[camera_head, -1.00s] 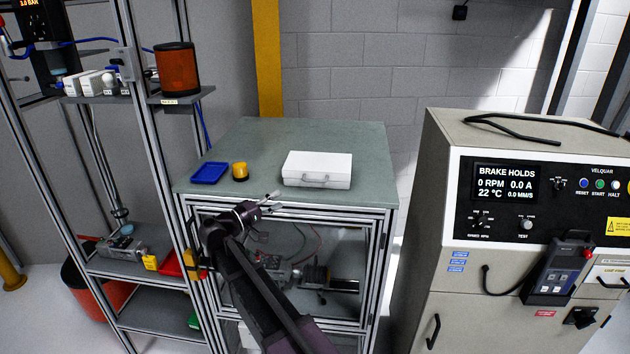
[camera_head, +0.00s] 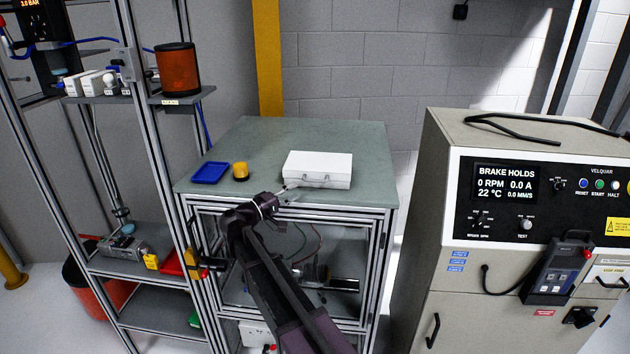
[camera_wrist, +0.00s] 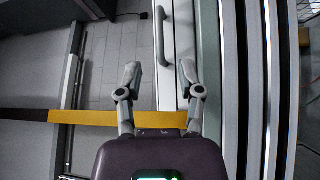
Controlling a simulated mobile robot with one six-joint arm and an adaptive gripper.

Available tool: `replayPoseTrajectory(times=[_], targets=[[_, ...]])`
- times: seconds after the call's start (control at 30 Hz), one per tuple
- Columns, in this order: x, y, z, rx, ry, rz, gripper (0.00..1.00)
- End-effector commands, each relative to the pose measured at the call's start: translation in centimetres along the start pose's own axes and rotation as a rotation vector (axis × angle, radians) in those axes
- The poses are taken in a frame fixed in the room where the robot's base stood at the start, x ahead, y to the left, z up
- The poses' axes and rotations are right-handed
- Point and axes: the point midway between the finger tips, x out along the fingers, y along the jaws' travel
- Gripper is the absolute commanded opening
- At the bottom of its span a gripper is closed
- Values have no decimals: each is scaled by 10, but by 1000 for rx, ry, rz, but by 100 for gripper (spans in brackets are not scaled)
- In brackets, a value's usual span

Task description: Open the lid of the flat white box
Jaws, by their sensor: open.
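The flat white box (camera_head: 317,168) lies shut on the green-grey top of the cabinet, its handle (camera_head: 318,179) on the front face. My gripper (camera_head: 283,191) is at the box's front left corner, low, near the cabinet's front edge. In the wrist view my gripper (camera_wrist: 160,74) is open with nothing seen held between its fingers. The wrist view is turned sideways; the box's front face (camera_wrist: 184,30) and the handle (camera_wrist: 163,36) show beyond the fingertips, the handle between their lines. I cannot tell whether a finger touches the box.
A blue tray (camera_head: 210,172) and a yellow cylinder (camera_head: 240,171) stand on the cabinet top (camera_head: 345,137) left of the box. A shelf rack is at the left, a control console (camera_head: 540,210) at the right. The cabinet top behind the box is clear.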

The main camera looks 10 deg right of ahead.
Motion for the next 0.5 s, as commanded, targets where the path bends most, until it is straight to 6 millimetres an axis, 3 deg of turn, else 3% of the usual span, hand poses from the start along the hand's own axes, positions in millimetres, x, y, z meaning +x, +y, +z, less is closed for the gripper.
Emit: replayPoseTrajectory(times=[0.2, 0.5], targets=[[36, 1, 0, 0, -4, 1, 48], [73, 0, 0, 0, -2, 1, 48]])
